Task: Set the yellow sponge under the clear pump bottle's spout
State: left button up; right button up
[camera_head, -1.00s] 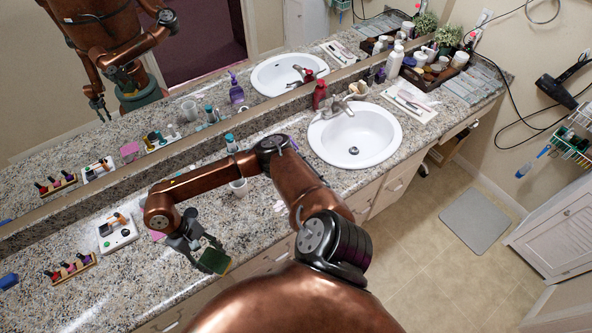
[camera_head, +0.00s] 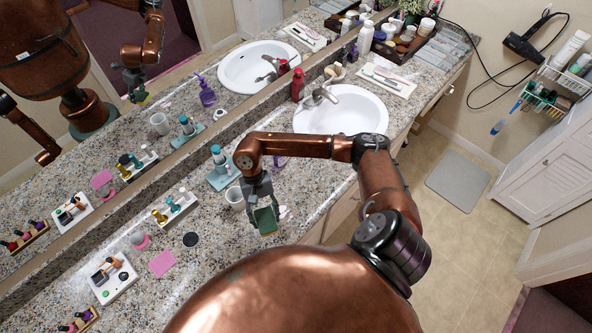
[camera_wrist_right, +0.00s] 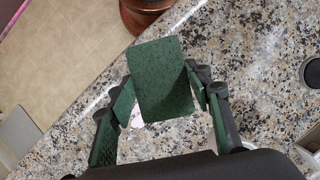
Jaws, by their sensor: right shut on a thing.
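My right gripper (camera_head: 262,207) is shut on the sponge (camera_head: 265,219) and holds it above the counter near its front edge. Its dark green face fills the middle of the right wrist view (camera_wrist_right: 163,80), between the two fingers (camera_wrist_right: 164,98). A yellowish side shows faintly in the mirror. A pale bottle with a teal pump top (camera_head: 217,157), which looks like the clear pump bottle, stands on a teal tray (camera_head: 216,183), behind and left of the gripper. Its spout is too small to make out clearly. My left gripper is not in view.
A white cup (camera_head: 235,196) stands close to the left of the gripper. A white holder with small bottles (camera_head: 175,210), a dark disc (camera_head: 190,240) and a pink square (camera_head: 162,263) lie farther left. The sink (camera_head: 345,110) is at the right; the mirror runs behind.

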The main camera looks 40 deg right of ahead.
jog(key=s+d+r+m+t+h+b, duration=0.15)
jog(key=d+m+t, duration=0.25)
jog(key=d+m, duration=1)
jog(key=s+d+m+t, duration=0.3)
jog(key=d+m+t, duration=0.2)
jog(key=d+m, duration=0.85)
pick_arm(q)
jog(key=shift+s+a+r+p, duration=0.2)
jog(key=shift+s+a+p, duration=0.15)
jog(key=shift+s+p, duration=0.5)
pick_arm(e)
jog(key=w+a+m, duration=0.1)
jog(key=w, duration=0.7)
jog(key=w+a+m, duration=0.2)
jog(key=w, duration=0.7)
jog(key=shift+w+a, duration=0.25)
